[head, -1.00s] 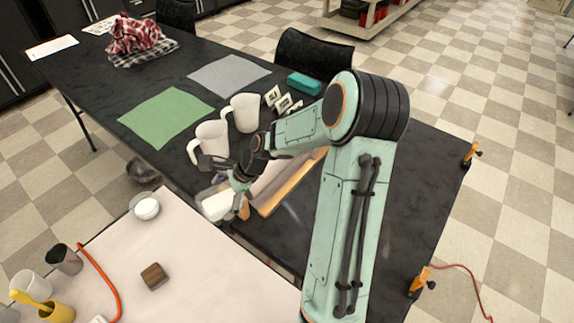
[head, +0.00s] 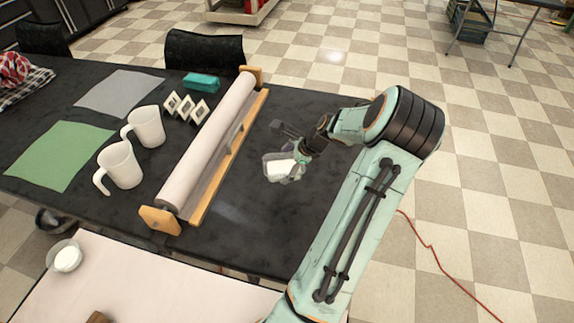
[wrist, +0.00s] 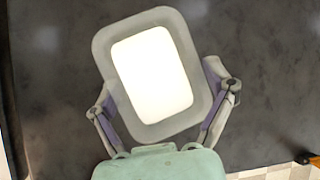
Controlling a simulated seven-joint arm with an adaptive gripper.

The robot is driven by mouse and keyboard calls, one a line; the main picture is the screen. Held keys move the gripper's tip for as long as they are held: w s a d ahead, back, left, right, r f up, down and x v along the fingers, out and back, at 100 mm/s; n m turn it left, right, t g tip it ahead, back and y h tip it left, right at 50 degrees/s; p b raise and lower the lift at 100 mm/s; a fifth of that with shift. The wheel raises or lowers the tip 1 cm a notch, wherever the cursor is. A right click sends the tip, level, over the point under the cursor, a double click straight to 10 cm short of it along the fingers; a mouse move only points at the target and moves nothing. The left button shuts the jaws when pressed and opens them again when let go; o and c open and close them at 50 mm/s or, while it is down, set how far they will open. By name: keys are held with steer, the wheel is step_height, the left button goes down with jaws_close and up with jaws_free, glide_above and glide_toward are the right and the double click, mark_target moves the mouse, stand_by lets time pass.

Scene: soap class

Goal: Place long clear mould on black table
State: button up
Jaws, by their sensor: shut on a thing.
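The clear mould (head: 270,166) is a translucent tray with a white block inside, and it is in my gripper. My gripper (head: 288,150) is at the right part of the black table (head: 240,215), right of the paper roll. In the wrist view the mould (wrist: 101,48) fills the middle with its pale rim around the bright white filling. My gripper's fingers (wrist: 165,98) are closed on its left and right sides. The black table top (wrist: 50,50) lies under it. I cannot tell whether the mould touches the table or hangs just above it.
A paper roll on a wooden holder (head: 168,219) lies left of the mould. Two white pitchers (head: 120,165), small white frames, a teal block (head: 201,82) and green (head: 58,152) and grey sheets stand further left. A pale table (head: 150,285) is in front. The black table's right part is clear.

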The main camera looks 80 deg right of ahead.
mark_target(286, 161)
steer(key=d+f, duration=0.2)
steer(key=w+d+f, duration=0.1)
steer(key=d+f, duration=0.3)
steer(key=shift+w+d+f, duration=0.1)
steer(key=shift+w+d, duration=0.05)
steer(key=shift+w, duration=0.2)
steer(key=shift+d+f, duration=0.15)
steer(key=shift+f, duration=0.8)
steer(key=shift+d+f, duration=0.15)
steer(key=shift+f, duration=0.75)
steer(key=shift+f, duration=0.15)
steer(key=o, duration=1)
steer(key=shift+o, duration=0.2)
steer(key=v, duration=1.2)
steer(key=shift+w+r, duration=0.1)
steer(key=shift+r, duration=0.1)
